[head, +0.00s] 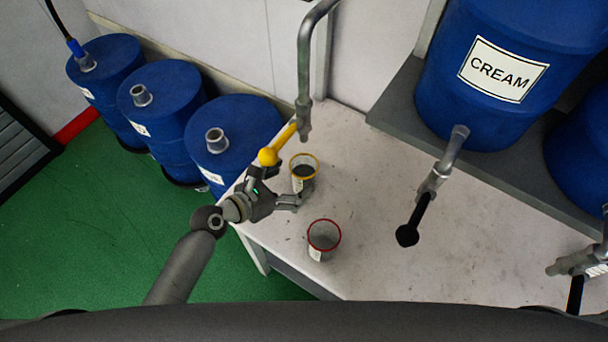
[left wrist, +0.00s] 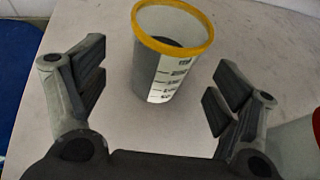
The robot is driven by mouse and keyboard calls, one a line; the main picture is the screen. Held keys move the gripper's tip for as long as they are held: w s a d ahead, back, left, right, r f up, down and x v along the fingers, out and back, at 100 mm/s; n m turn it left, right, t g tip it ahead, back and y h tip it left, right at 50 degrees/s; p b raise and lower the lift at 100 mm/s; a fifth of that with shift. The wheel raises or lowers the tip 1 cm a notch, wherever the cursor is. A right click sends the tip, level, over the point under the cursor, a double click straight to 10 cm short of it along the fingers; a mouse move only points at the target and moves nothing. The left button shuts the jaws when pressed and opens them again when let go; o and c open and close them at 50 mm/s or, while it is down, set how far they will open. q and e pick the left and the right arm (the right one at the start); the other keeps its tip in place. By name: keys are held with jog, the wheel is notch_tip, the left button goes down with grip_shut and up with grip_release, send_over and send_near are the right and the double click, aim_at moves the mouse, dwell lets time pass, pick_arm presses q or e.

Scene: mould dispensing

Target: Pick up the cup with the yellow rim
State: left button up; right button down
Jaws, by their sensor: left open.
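The cup with the yellow rim (head: 303,168) stands upright on the white table, under the metal spout with the yellow lever. In the left wrist view the cup (left wrist: 165,70) is clear, with dark measuring marks on a white label and something dark inside. My left gripper (head: 290,190) is beside the cup, on its near side. In the left wrist view the left gripper (left wrist: 155,90) is open, with its fingers spread to either side of the cup and not touching it. My right gripper is not in view.
A red-rimmed cup (head: 324,236) stands nearer on the white table (head: 380,270). A metal spout (head: 304,70) with a yellow lever (head: 277,147) hangs above. A tap with a black lever (head: 420,210) projects from the CREAM barrel (head: 490,110). Blue drums (head: 235,130) stand at the left.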

aim_at(313, 171)
pick_arm(q)
jog(key=x, duration=0.5)
jog(key=shift+s+f, duration=0.1)
jog(key=shift+f, duration=0.1)
jog(key=c, duration=1.1)
jog(key=shift+c, duration=0.9)
jog(key=shift+r, duration=0.15)
